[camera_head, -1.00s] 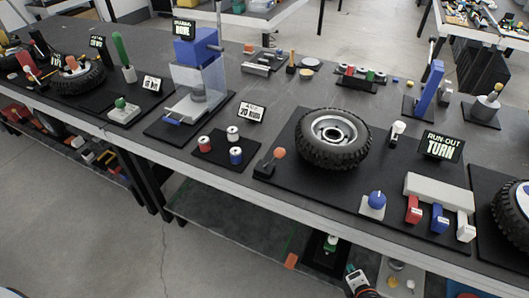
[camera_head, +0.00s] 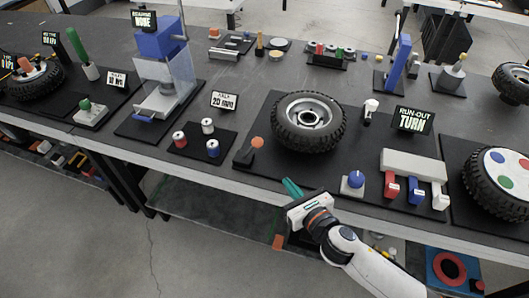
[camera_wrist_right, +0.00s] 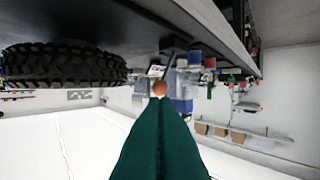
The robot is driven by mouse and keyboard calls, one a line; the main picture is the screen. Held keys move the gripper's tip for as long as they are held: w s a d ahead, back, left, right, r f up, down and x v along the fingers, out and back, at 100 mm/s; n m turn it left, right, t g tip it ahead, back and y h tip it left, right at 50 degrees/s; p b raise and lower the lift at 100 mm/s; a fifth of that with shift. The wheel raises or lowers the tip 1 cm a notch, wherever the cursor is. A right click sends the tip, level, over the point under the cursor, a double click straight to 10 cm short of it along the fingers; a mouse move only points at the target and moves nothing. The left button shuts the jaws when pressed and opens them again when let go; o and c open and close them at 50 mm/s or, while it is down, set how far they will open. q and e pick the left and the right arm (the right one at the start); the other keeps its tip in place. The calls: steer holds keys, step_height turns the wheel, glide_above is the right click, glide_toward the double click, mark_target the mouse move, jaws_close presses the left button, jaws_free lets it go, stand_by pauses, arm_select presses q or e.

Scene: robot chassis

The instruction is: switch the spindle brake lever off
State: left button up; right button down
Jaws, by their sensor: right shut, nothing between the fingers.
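The lever with an orange ball knob (camera_head: 257,143) stands on a small dark base at the front left corner of the black board, beside the tyre (camera_head: 309,122). I take it for the spindle brake lever. Its arm leans up and to the right. My right gripper (camera_head: 291,187) has green fingers pressed together and empty. It is at the table's front edge, to the right of and nearer than the knob, apart from it. In the right wrist view the knob (camera_wrist_right: 160,88) shows just beyond the shut green fingertips (camera_wrist_right: 160,102). My left gripper is not in view.
A blue knob (camera_head: 354,179), red and blue switches (camera_head: 391,187) and a run-out sign (camera_head: 412,120) stand right of the tyre. Red, white and blue cylinders (camera_head: 208,126) stand on a mat left of the lever. A shelf lies below the table.

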steer(key=p, duration=0.2)
glide_toward(251, 148)
steer(key=w, duration=0.2)
steer(key=w+r, duration=0.1)
steer(key=w, duration=0.1)
steer(key=shift+a, duration=0.15)
steer(key=shift+r, duration=0.15)
